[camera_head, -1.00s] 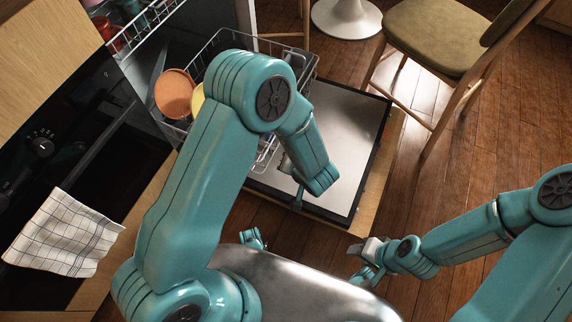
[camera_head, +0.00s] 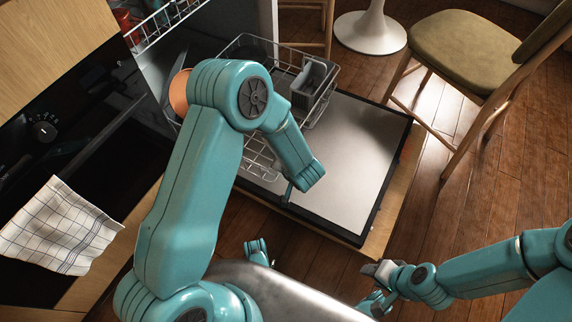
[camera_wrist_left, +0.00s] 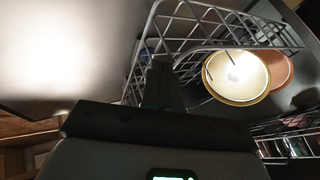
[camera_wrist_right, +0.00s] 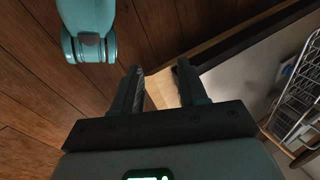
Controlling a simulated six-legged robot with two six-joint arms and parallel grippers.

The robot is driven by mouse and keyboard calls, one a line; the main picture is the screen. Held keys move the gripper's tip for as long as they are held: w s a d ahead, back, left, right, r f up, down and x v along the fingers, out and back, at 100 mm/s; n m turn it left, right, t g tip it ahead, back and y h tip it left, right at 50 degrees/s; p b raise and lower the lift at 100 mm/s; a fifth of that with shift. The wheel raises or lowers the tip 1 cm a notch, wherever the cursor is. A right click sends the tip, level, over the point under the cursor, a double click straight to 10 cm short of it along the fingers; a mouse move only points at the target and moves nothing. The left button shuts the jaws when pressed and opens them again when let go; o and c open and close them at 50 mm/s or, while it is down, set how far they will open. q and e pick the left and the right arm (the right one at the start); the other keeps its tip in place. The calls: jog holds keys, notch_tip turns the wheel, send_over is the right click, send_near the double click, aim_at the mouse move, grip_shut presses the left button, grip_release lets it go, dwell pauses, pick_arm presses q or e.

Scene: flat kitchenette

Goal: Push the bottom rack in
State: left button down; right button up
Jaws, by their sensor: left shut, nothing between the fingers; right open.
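The bottom rack (camera_head: 318,97) is a grey wire basket pulled out over the open dishwasher door (camera_head: 365,150). It holds an orange plate (camera_head: 179,92), and the left wrist view shows a yellow bowl (camera_wrist_left: 237,78) in it. My left gripper (camera_head: 289,192) is shut and empty, low over the door by the rack's near side. In the left wrist view its fingers (camera_wrist_left: 163,85) overlap the rack wires (camera_wrist_left: 190,38); contact cannot be told. My left arm hides part of the rack. My right gripper (camera_wrist_right: 158,88) is open and empty, outside the door's edge.
The upper rack (camera_head: 165,18) with red items is at the top left. A chair (camera_head: 465,45) and a white pedestal base (camera_head: 370,28) stand beyond the door. A checked towel (camera_head: 60,228) hangs on the oven at left.

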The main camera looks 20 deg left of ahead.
pick_arm(q)
jog(key=w+a+p, duration=0.2)
jog(key=a+p, duration=0.6)
jog(key=a, duration=2.6)
jog(key=shift+w+a, duration=0.25)
jog(key=shift+a, duration=0.1)
pick_arm(e)
notch_tip(320, 180, up, 7)
jog(key=s+a+g, duration=0.1)
jog(key=shift+s+a+r+n, duration=0.2)
jog(key=shift+s+n, duration=0.05)
jog(key=shift+n, duration=0.05)
